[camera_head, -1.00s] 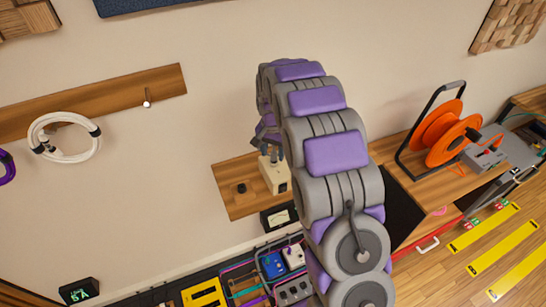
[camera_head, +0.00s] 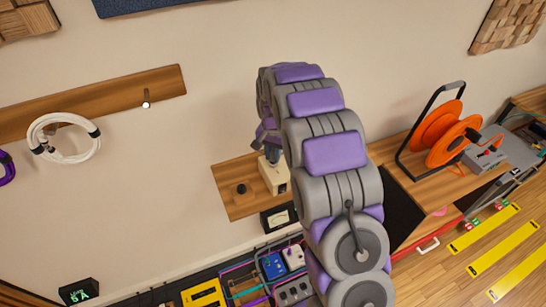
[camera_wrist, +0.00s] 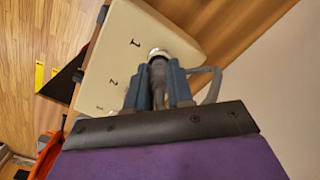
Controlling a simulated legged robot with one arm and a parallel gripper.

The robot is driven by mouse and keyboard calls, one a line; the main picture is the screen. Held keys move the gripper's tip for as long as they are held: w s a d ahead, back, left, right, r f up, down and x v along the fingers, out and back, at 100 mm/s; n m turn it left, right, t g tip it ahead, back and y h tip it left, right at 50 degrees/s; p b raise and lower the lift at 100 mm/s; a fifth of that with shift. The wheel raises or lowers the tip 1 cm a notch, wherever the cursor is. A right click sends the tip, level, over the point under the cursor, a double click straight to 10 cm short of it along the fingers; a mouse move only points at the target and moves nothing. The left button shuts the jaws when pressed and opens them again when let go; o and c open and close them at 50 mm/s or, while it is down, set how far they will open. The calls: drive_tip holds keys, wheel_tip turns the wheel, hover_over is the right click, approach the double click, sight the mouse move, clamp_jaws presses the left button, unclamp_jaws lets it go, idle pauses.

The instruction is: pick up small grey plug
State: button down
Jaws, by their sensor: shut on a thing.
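A cream box (camera_wrist: 135,52) with numbered positions 1, 2 and a partly seen third fills the upper left of the wrist view. In the head view the box (camera_head: 272,178) sits on a small wooden shelf. The small grey plug (camera_wrist: 158,76) stands at a round metal socket (camera_wrist: 160,53) beside the number 1. A grey cable (camera_wrist: 213,85) loops at its right. My gripper (camera_wrist: 159,72) is shut on the plug, one blue-grey finger on each side. In the head view my gripper (camera_head: 271,153) is just above the box, partly hidden by my arm.
The wooden shelf (camera_head: 228,205) holds a dark knob (camera_head: 240,190) left of the box. A meter (camera_head: 277,217) is below it, with pedals (camera_head: 275,265) lower down. An orange cable reel (camera_head: 440,135) stands at right.

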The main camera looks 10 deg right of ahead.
drive_tip(key=shift+r, duration=0.15)
drive_tip(key=shift+r, duration=1.45)
drive_tip(key=shift+s+d+r, duration=0.15)
drive_tip(key=shift+s+r, duration=0.05)
drive_tip(key=shift+r, duration=0.05)
drive_tip(key=s+d+r, duration=0.1)
drive_tip(key=s+d, duration=0.9)
drive_tip(key=s, duration=0.1)
drive_tip(key=shift+s+d+r, duration=0.15)
drive_tip(key=shift+s+r, duration=0.05)
drive_tip(key=shift+s, duration=0.15)
drive_tip(key=shift+w, duration=0.1)
